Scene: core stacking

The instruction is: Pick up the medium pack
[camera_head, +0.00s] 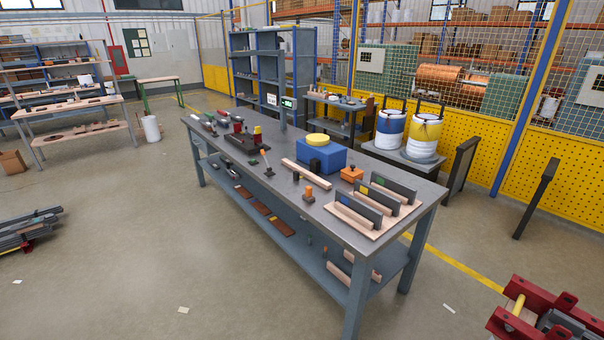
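Three dark flat packs stand upright in a row on a pale wooden board (374,234) at the near right end of the grey workbench (252,182). Neither of my grippers shows in this view, and nothing is seen touching the packs.
A blue box (320,157) with a yellow round top, an orange block (351,174) and small tools share the bench. A red clamp fixture (506,325) is at bottom right, a stack of metal bars (28,228) at left. Floor in front is mostly clear.

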